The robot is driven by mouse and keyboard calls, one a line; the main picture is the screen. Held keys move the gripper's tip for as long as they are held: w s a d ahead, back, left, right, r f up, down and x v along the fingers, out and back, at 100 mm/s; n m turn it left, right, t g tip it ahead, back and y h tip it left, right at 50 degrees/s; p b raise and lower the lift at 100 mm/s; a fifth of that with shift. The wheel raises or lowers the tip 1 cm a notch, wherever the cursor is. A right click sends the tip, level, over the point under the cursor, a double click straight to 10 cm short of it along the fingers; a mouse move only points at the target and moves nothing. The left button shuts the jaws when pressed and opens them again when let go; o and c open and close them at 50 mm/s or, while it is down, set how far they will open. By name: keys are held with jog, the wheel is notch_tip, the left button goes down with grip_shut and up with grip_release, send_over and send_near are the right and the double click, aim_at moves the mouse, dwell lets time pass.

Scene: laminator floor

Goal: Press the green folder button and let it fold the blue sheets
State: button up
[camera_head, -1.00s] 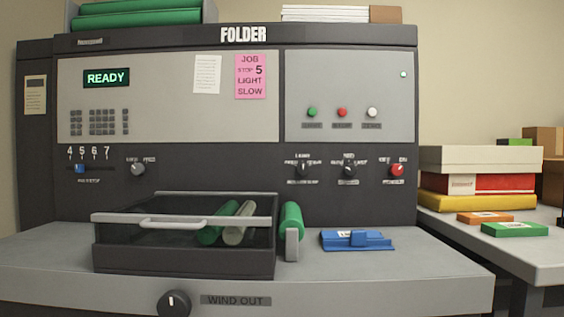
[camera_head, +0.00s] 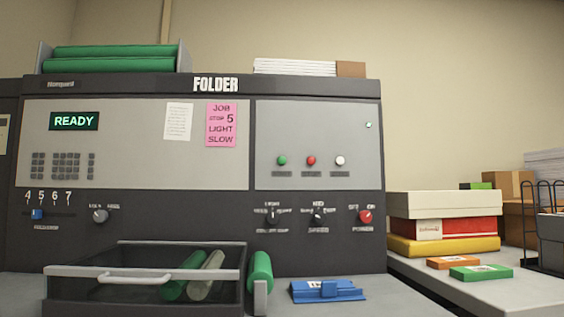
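The folder machine (camera_head: 150,89) fills the left and middle of the head view, with its display (camera_head: 74,121) reading READY. The small green button (camera_head: 282,160) is on the light right-hand panel, left of a red button (camera_head: 311,160) and a white button (camera_head: 340,160). A pink note (camera_head: 221,125) reads JOB, STOP 5, LIGHT, SLOW. The stop slider (camera_head: 37,214) has a blue knob under the numbers 4 to 7, near the 4 and 5. A blue flat item (camera_head: 328,290) lies on the ledge; I cannot tell whether it is the sheets. My gripper is not in view.
A dark tray with a clear cover and a grey handle (camera_head: 134,278) holds green and pale rolls (camera_head: 207,275). A green roll (camera_head: 261,272) stands beside it. A power knob (camera_head: 365,216) is at the right. Boxes (camera_head: 444,204) stand on a side table. The space before the buttons is clear.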

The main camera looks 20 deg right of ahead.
grip_shut()
dwell(1.4)
